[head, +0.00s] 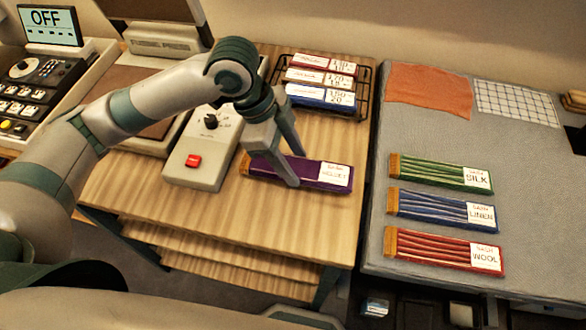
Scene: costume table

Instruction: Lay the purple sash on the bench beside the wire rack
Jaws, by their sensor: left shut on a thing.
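The purple sash (318,172) is a folded strip with a tan end at the left and a white label at the right. It lies on or just above the wooden bench (230,222), in front of the wire rack (364,92); I cannot tell whether it touches the wood. My left gripper (272,172) reaches down over the sash and is shut on it, left of its label. My right gripper is not in view.
A grey box with a red button (193,161) stands just left of the sash. At the right, a grey table (440,135) carries green (430,173), blue (425,208) and red (430,247) sashes and two cloth swatches. The bench front is clear. An OFF display (50,24) stands at far left.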

